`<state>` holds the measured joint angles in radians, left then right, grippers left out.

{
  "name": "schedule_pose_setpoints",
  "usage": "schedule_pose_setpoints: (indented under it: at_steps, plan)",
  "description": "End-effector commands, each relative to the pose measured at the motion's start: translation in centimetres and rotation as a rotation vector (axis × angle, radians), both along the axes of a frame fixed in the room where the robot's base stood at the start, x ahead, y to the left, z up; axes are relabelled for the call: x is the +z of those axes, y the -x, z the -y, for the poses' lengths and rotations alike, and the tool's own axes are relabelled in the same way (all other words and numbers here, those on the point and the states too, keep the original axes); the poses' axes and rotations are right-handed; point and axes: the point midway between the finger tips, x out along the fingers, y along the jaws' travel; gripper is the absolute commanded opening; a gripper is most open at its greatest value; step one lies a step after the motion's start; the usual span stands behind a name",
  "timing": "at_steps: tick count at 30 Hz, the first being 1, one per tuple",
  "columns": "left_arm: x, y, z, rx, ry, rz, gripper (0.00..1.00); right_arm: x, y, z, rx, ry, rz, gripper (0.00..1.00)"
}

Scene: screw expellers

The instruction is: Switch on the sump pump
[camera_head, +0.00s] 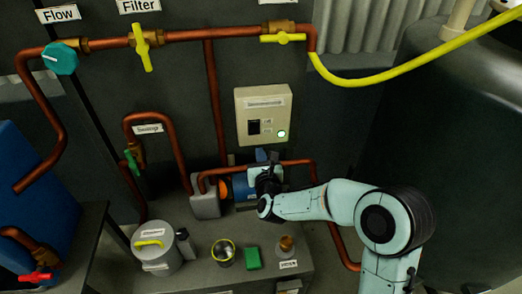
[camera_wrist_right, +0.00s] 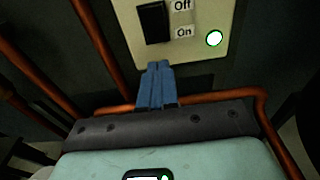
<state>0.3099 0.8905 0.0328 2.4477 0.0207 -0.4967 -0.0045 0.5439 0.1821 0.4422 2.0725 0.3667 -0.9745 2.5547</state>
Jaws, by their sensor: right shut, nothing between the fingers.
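A beige switch box (camera_head: 263,113) is on the dark wall in the head view; its label is too small to read. It carries a black switch (camera_head: 254,127) and a round light (camera_head: 281,134) that glows white-green. In the right wrist view the black switch (camera_wrist_right: 153,22) sits beside "Off" above and "On" below, with the light (camera_wrist_right: 214,38) lit. My right gripper (camera_head: 262,157) is shut and empty, its blue fingers (camera_wrist_right: 160,66) just below the switch at the box's lower edge. I cannot tell whether they touch the box. A pump with a grey body (camera_head: 205,197) stands below, partly hidden by my gripper. My left gripper is out of view.
Copper pipes (camera_head: 215,100) with yellow valve handles (camera_head: 143,47) run above and beside the box. A yellow hose (camera_head: 410,65) leads right towards a dark tank (camera_head: 470,120). A canister (camera_head: 155,250), a green block (camera_head: 253,258) and small items stand on the bench below.

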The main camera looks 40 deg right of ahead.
Motion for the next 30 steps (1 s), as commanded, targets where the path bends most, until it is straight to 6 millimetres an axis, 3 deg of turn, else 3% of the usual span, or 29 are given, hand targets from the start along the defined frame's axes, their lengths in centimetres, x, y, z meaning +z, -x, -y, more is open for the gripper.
schedule_pose_setpoints:
  at_steps: [6, 12, 30]
  plan:
    - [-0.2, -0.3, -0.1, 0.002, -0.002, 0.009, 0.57, -0.6, 3.9, -2.2, 0.002, 0.001, -0.002, 0.0]
    - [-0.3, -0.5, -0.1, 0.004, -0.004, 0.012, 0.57, -0.9, 5.8, -3.1, -0.001, 0.001, -0.001, 0.0]
    - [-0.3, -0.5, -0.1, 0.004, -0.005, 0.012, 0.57, -0.9, 6.1, -3.3, -0.001, 0.0, 0.0, 0.0]
